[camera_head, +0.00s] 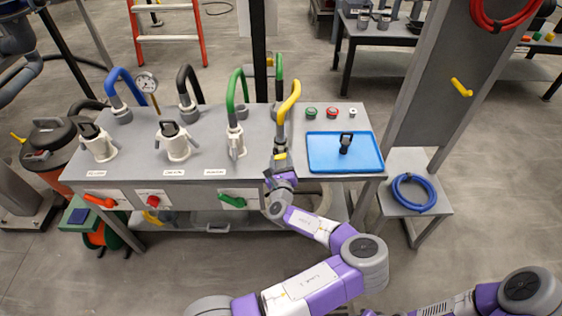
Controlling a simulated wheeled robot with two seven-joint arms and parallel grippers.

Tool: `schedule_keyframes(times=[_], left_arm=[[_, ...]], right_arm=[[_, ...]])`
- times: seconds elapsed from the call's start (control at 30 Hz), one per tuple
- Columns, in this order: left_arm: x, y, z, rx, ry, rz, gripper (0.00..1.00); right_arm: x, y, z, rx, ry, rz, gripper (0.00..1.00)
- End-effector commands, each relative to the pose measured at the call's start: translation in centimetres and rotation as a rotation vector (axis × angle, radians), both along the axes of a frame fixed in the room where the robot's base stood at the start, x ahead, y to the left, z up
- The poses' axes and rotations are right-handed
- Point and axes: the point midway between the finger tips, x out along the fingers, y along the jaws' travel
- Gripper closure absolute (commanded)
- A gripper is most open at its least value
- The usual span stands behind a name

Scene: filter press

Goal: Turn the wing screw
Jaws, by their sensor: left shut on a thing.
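My left gripper (281,162) is at the front of the grey bench, just below the yellow bent pipe (290,103). It is shut on a small part at the foot of that pipe. The fingers and wrist hide most of this part, so I cannot make out a wing screw there. White fittings with black tops stand to the left, one in the middle (178,147) and one at the far left (99,148). A black-handled piece (345,143) stands upright in the blue tray (318,163). My right gripper is out of view.
A green pipe (234,93) with a slim white fitting (236,145) stands close left of my left gripper. Orange (98,201) and green (232,201) handles sit on the bench front. A grey post and a stool with a blue hose (415,205) stand at the right.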

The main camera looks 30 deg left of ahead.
Motion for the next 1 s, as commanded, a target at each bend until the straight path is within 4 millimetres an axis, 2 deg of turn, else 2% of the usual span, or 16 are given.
schedule_keyframes(times=[0.57,0.6,0.73,0.77,1.0], left_arm=[[-0.01,-0.06,-0.12,0.028,0.022,-0.001,0.82],[-0.01,-0.06,-0.12,0.028,0.022,-0.001,0.48],[-0.01,-0.04,-0.11,0.028,0.021,-0.001,0.28],[-0.01,-0.04,-0.1,0.027,0.02,-0.001,0.26],[-0.03,-0.03,-0.05,0.028,0.019,-0.001,0.26]], right_arm=[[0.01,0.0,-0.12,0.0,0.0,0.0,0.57],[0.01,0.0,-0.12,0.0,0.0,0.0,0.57],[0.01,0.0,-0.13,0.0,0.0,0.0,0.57],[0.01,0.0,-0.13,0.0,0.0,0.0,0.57],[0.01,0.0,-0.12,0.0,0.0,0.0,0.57]])
